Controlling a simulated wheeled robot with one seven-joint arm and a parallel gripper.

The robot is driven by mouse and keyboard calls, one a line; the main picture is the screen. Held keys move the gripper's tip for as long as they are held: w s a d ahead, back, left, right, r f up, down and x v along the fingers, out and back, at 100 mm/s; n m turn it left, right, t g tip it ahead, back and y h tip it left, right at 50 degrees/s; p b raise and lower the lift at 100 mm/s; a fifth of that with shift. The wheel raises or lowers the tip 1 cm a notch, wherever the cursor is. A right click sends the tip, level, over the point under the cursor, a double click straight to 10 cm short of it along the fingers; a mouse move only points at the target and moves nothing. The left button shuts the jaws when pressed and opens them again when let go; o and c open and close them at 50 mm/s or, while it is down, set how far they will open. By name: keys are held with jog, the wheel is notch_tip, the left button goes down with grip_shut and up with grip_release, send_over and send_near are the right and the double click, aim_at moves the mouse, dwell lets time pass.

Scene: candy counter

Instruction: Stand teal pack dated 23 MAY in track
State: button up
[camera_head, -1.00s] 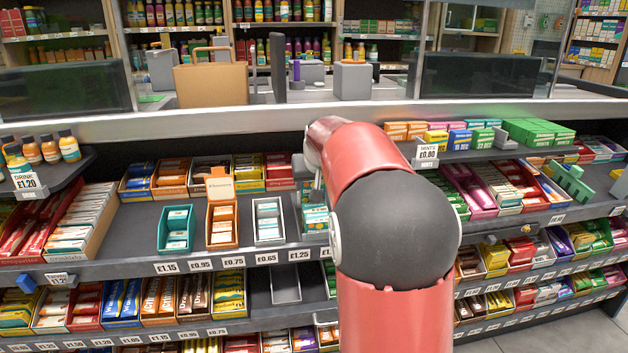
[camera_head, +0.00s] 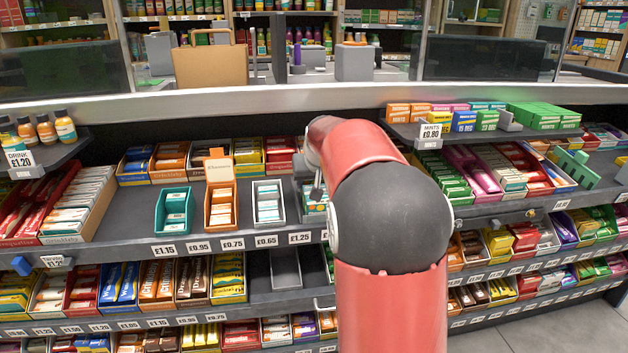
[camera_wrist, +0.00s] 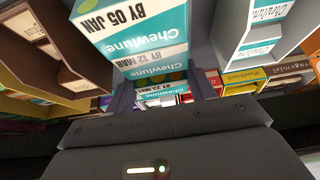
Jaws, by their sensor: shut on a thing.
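In the wrist view, my gripper (camera_wrist: 163,92) has its two dark fingers on either side of a teal-and-white pack marked 23 MAY (camera_wrist: 165,86). Only part of this pack shows between the fingers. Just above it in the picture are a teal pack marked 12 MAR (camera_wrist: 150,60) and a larger-looking teal pack with a JAN date (camera_wrist: 135,25). I cannot tell which part is the track.
A teal box (camera_head: 161,222), an orange box (camera_head: 208,222) and a light grey tray (camera_head: 256,220) hold packs left of the arm. A grey tray (camera_head: 285,270) sits on the shelf below. Crowded candy boxes line the back and right. Bare shelf shows left of the teal box.

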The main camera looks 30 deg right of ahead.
jog(key=shift+f, duration=0.25)
dwell(0.3)
jog(key=o, duration=0.8)
jog(key=shift+r, duration=0.1)
jog(key=shift+p+v, duration=0.8)
jog(key=shift+v, duration=2.65)
jog(key=o, duration=0.5)
